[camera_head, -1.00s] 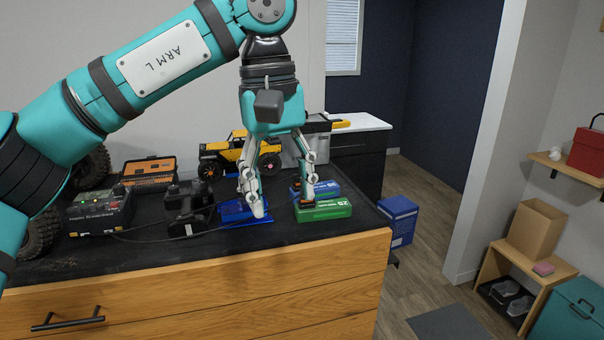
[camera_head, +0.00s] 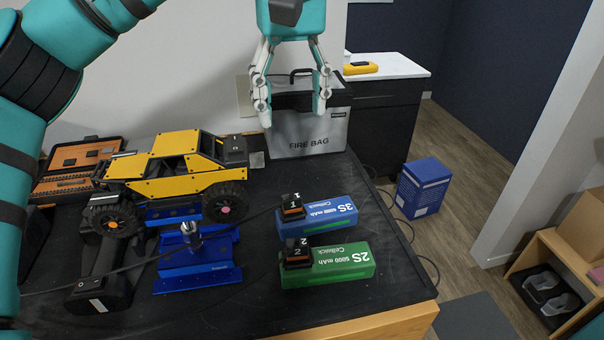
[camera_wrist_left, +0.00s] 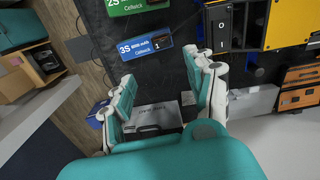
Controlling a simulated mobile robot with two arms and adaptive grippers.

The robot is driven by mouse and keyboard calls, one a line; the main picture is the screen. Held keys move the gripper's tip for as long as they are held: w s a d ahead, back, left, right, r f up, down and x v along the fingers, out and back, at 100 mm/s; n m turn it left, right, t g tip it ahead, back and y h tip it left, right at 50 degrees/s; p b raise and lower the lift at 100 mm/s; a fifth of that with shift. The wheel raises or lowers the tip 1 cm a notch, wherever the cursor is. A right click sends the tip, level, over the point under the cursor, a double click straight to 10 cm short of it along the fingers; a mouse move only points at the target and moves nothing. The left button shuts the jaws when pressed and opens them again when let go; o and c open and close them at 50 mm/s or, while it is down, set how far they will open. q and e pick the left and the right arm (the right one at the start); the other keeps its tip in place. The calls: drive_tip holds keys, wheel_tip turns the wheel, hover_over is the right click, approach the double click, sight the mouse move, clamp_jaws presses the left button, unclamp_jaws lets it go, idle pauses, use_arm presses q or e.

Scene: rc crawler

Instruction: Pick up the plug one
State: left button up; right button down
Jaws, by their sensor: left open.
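Plug one is the small black-and-orange plug (camera_head: 292,207) with a "1" on top, at the left end of the blue 3S battery (camera_head: 330,214). Plug two (camera_head: 297,252), marked "2", is at the left end of the green 2S battery (camera_head: 345,265) in front. My left gripper (camera_head: 292,113) is open and empty, pointing down in front of the fire bag, above and behind plug one. In the left wrist view the blue battery (camera_wrist_left: 143,46) lies beyond the open fingers (camera_wrist_left: 160,75). My right gripper is not in view.
The grey fire bag (camera_head: 318,138) stands behind the batteries. A yellow crawler (camera_head: 175,160) sits on a blue stand to the left, with a blue tool base (camera_head: 198,268) in front. A cable crosses the black mat. The mat right of the batteries is clear.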

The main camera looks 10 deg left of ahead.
use_arm(q)
hover_over(292, 198)
wheel_tip(292, 198, down, 10)
drive_tip(key=shift+r, duration=0.1)
wheel_tip(292, 198, down, 2)
drive_tip(key=shift+d+f, duration=0.1)
wheel_tip(292, 198, down, 4)
drive_tip(key=shift+f+p, duration=0.1)
drive_tip(key=shift+p, duration=0.85)
drive_tip(key=shift+f, duration=0.4)
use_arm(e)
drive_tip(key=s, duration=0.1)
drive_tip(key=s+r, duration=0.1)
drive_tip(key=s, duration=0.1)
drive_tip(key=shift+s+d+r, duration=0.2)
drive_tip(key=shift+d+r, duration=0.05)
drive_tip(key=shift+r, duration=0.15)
use_arm(q)
drive_tip(key=shift+c, duration=0.3)
drive_tip(key=c, duration=0.9)
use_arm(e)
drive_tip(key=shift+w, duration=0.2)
